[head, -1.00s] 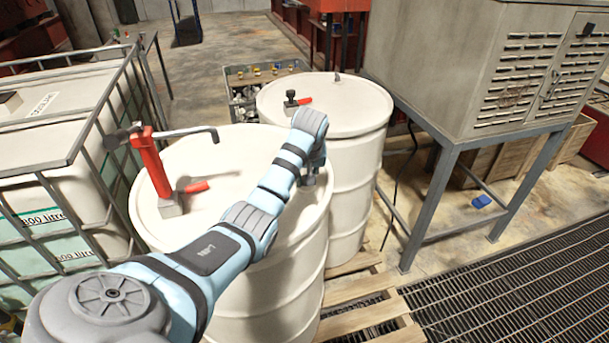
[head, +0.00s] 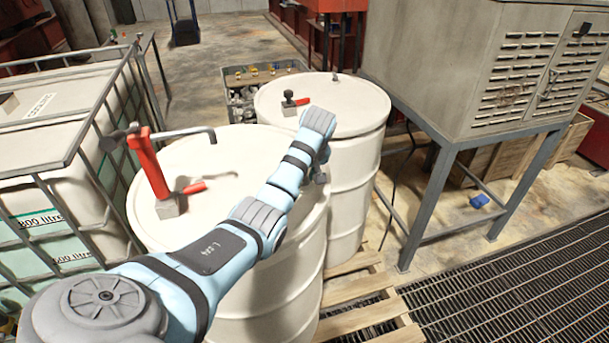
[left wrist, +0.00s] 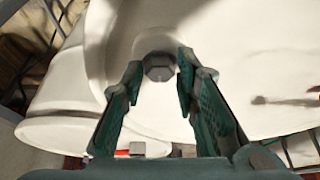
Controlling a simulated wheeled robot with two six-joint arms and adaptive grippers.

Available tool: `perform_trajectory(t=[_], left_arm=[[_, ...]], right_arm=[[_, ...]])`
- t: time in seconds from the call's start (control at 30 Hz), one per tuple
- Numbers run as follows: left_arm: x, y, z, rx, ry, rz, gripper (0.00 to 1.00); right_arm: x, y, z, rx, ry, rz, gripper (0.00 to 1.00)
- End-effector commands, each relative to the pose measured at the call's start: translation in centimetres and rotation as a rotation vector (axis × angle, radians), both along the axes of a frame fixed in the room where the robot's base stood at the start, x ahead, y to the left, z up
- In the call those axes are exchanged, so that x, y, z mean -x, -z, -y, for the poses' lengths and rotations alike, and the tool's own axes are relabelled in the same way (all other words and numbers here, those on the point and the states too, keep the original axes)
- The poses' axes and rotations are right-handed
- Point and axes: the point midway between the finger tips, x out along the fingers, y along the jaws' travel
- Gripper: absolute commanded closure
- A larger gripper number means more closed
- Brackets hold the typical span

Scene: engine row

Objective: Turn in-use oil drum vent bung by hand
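A white oil drum (head: 230,265) with a red hand pump (head: 150,165) on its lid stands in the head view's middle. My left arm reaches over it. The left gripper (head: 321,176) is at the lid's right edge, mostly hidden by my wrist. In the left wrist view a grey hexagonal vent bung (left wrist: 158,68) sits in a round recess of the white lid. The open left gripper (left wrist: 159,80) points at it, one finger to either side. I cannot tell whether the fingers touch it. The bung is hidden in the head view. My right gripper is not in view.
A second white drum (head: 350,105) with a small red-handled valve (head: 291,99) stands close behind. A caged white tank (head: 50,190) is at the left. A grey cabinet (head: 450,70) on a steel stand is at the right. A wooden pallet (head: 365,290) lies under the drums.

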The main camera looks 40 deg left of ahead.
Motion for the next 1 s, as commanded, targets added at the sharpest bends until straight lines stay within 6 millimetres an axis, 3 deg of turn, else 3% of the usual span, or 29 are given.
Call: perform_trajectory(t=[0.37,0.7,1.0], left_arm=[[0.0,-0.3,0.1,0.0,0.001,0.0,0.58],[1.2,-6.1,2.0,0.001,0.002,0.001,0.58],[1.4,-6.8,2.3,0.001,0.001,-0.002,0.58]], right_arm=[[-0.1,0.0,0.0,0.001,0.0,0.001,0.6],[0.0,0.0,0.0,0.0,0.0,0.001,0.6],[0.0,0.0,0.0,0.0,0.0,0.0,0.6]])
